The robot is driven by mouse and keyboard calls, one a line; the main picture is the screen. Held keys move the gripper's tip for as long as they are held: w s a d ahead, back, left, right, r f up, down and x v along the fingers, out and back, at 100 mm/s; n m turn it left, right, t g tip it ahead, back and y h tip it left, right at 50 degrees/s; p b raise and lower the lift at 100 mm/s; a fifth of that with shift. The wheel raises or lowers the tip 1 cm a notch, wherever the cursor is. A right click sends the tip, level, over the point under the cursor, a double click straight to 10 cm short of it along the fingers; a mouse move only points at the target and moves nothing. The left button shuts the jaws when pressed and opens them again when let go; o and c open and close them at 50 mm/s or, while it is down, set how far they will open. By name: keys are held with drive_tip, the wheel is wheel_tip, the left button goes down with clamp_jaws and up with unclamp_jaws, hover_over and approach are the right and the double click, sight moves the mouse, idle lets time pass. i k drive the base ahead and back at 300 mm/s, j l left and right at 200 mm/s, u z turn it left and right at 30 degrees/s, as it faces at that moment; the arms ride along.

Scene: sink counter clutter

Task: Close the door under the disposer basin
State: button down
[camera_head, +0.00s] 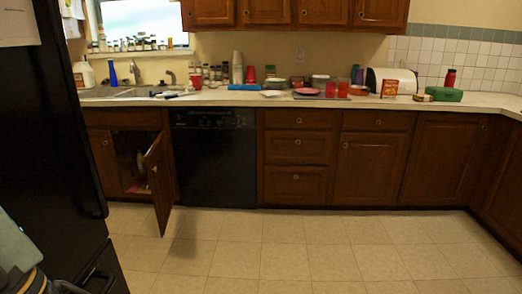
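The cabinet door (159,183) under the sink's right side stands open in the head view. It is dark brown wood, hinged on its right side beside the dishwasher, and its free edge swings out over the floor. The dark cabinet opening (128,150) shows to its left, with a few unclear items inside. The sink (140,92) is above in the counter; I cannot see which basin has the disposer. Parts of my arm show at the lower left corner, but I cannot make out my gripper's fingers, and nothing of mine touches the door.
A black dishwasher (215,155) stands right of the open door. A tall black fridge (50,130) fills the left side. The counter (470,101) carries many cups, bottles and a toaster (391,78). The tiled floor (300,250) in front is clear.

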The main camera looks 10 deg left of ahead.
sight(157, 161)
drive_tip(key=i+z, duration=0.2)
drive_tip(key=i, duration=0.5)
drive_tip(key=i+j+z, duration=0.2)
drive_tip(key=i, duration=0.5)
drive_tip(key=i+z, duration=0.35)
drive_tip(key=i, duration=0.25)
drive_tip(key=i+j+z, duration=0.2)
drive_tip(key=i+z, duration=0.15)
drive_tip(key=i, duration=0.25)
drive_tip(key=z, duration=9.2)
